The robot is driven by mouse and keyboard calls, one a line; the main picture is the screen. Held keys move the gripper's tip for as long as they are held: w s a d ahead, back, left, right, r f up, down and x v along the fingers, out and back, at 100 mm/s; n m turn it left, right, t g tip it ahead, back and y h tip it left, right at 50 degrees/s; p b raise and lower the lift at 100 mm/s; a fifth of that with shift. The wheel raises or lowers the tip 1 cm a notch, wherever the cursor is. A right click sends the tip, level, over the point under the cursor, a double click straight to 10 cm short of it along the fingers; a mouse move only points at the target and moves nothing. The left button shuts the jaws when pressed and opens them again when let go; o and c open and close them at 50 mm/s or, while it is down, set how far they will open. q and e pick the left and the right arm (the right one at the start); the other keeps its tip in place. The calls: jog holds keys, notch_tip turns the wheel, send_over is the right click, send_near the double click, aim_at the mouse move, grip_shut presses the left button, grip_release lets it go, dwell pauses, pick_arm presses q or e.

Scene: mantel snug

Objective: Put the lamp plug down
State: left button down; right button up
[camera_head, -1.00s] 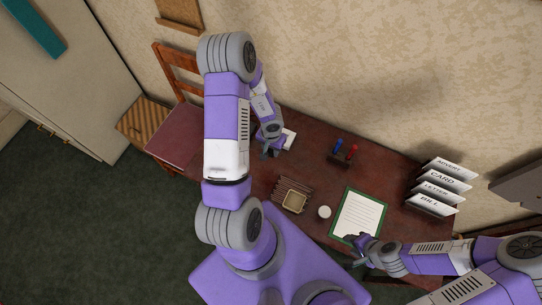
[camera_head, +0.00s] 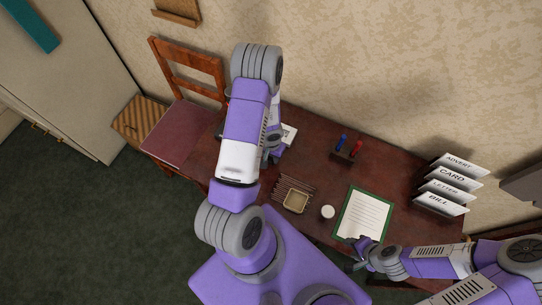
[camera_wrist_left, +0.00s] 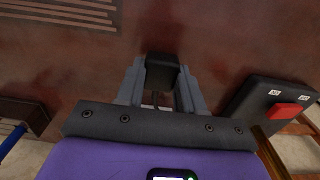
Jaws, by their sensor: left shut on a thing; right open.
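In the left wrist view a dark block-shaped plug (camera_wrist_left: 162,74) sits between the two grey fingers of my left gripper (camera_wrist_left: 161,82), which is shut on it. The dark red tabletop is behind the plug; I cannot tell whether they touch. A thin dark cord-like piece shows below the plug. My right gripper (camera_head: 353,257) is open and empty by the table's front edge, near the green-bordered sheet (camera_head: 363,214).
A black box with a red switch (camera_wrist_left: 288,109) lies right of the plug in the wrist view. The head view shows a pen stand (camera_head: 346,153), slatted mat (camera_head: 284,187) with a small tray (camera_head: 296,201), white cup (camera_head: 328,212), letter rack (camera_head: 447,186) and chair (camera_head: 186,132).

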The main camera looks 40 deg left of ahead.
aim_at(271, 158)
pick_arm(q)
jog(key=shift+f+b, duration=0.35)
jog(key=shift+f, duration=0.3)
pick_arm(e)
jog(key=shift+f, duration=0.4)
pick_arm(q)
jog(key=c, duration=0.7)
grip_release()
notch_tip(271, 158, up, 13)
jog(key=p, duration=0.7)
jog(key=shift+r+p, duration=0.2)
jog(key=shift+p, duration=0.2)
pick_arm(e)
notch_tip(271, 158, up, 8)
jog(key=shift+f, duration=0.15)
pick_arm(q)
jog(key=shift+d+f, duration=0.1)
jog(key=shift+d, duration=0.05)
